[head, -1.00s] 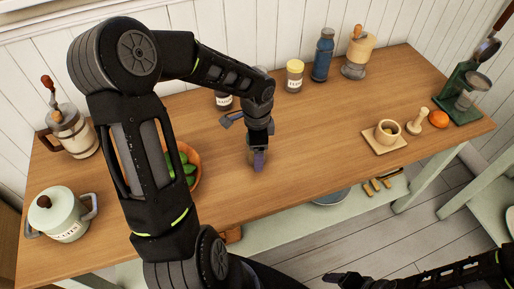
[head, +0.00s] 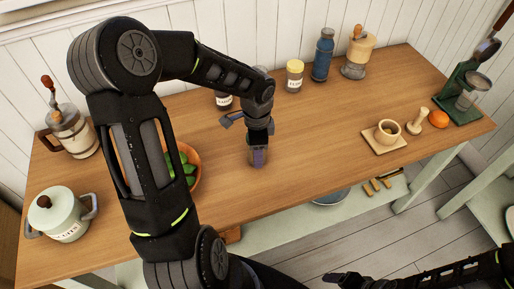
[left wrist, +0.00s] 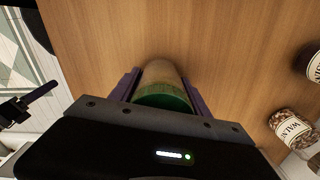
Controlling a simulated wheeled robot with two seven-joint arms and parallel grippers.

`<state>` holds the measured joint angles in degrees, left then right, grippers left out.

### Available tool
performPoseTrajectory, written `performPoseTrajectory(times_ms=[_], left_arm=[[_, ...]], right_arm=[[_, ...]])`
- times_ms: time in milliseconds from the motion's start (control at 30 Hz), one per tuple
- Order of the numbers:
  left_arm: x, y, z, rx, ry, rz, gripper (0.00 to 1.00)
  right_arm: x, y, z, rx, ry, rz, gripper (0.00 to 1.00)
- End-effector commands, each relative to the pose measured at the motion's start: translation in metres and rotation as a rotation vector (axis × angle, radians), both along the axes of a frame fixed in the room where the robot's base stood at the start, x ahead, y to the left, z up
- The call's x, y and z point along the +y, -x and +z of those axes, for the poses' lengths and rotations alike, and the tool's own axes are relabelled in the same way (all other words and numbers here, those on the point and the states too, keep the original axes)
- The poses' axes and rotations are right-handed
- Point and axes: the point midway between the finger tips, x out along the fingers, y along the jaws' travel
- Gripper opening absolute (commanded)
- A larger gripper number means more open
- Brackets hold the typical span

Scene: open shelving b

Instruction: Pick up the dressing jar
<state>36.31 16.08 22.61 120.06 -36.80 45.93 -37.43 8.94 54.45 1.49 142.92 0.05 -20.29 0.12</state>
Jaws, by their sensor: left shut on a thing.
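The dressing jar (left wrist: 163,88) shows in the left wrist view as a pale cylinder with a green lid, between the two purple fingers. My left gripper (left wrist: 163,92) is shut on it, one finger on each side. In the head view my left gripper (head: 258,157) points down over the front middle of the wooden table, and the jar is mostly hidden there by the gripper. I cannot tell whether its base touches the table. My right gripper (head: 345,280) is low at the bottom right, in front of the table, its jaw state unclear.
A yellow-lidded jar (head: 295,75), blue bottle (head: 323,55) and grinder (head: 357,55) stand at the back. A mortar (head: 388,132) sits right. The table between is clear.

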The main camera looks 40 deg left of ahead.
Motion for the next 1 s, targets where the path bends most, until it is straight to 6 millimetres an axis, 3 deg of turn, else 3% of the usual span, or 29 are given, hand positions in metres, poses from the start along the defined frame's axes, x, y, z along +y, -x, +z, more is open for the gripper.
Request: performPoseTrajectory(times_ms=[433, 800, 1000], left_arm=[[0.001, -0.002, 0.011, -0.005, -0.003, -0.001, 0.0], [0.0, -0.002, 0.076, -0.007, -0.002, 0.001, 0.0], [0.0, -0.001, 0.098, -0.004, -0.001, 0.0, 0.0]], right_arm=[[0.0, 0.0, 0.0, 0.0, 0.0, 0.0, 0.79], [0.0, 0.0, -0.002, 0.0, -0.001, 0.0, 0.79], [0.0, 0.0, -0.003, -0.001, -0.001, 0.001, 0.79]])
